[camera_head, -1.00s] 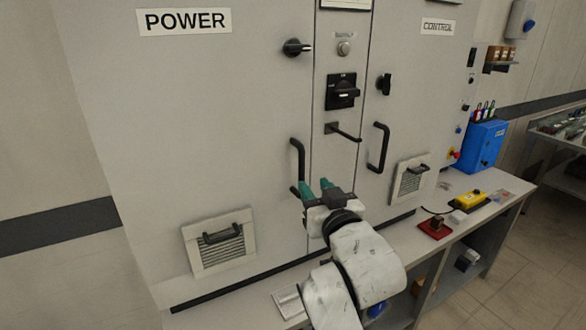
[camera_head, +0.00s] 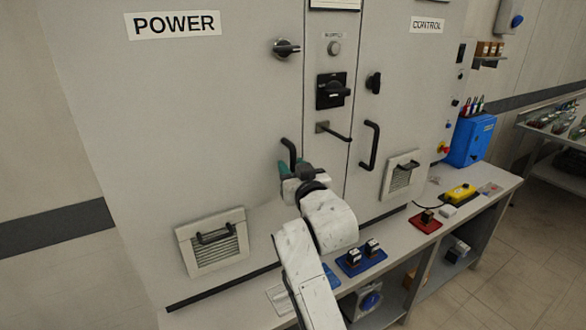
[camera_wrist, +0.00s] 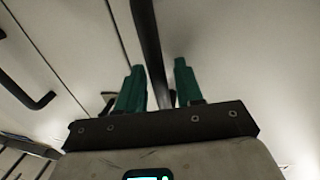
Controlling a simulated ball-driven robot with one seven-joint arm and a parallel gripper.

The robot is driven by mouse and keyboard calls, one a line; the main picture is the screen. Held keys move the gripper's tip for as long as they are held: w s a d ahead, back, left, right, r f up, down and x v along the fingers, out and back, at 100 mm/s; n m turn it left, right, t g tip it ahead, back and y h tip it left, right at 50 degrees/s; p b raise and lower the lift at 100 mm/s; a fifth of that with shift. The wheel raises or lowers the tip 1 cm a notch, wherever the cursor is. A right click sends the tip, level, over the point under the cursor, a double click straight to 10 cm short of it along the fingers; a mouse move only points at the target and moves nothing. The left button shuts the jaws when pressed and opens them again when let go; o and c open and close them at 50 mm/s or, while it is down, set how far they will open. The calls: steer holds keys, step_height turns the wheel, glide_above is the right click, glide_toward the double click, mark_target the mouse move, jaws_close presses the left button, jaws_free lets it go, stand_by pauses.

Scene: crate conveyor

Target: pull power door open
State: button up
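The power door (camera_head: 150,110) is the large grey cabinet panel under the POWER label (camera_head: 172,24). It looks closed. Its black bar handle (camera_head: 288,148) stands upright near the door's right edge; its lower part is hidden behind my gripper. My gripper (camera_head: 292,168) is at the lower part of this handle. In the wrist view the handle (camera_wrist: 148,40) runs between the two green fingers of my gripper (camera_wrist: 158,75). The fingers stand apart with a gap beside the bar, so the gripper looks open around it. A black rotary knob (camera_head: 286,48) sits above the handle.
The control door (camera_head: 400,100) with its own handle (camera_head: 371,146) is at right. A black lever (camera_head: 333,132) juts from the strip between the doors. The workbench (camera_head: 385,250) below carries a blue tray (camera_head: 350,268), a red tray (camera_head: 420,224) and a yellow box (camera_head: 461,193).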

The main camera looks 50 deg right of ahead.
jaws_close()
steer(key=shift+s+a, duration=0.1)
steer(key=shift+s, duration=0.05)
stand_by(0.4)
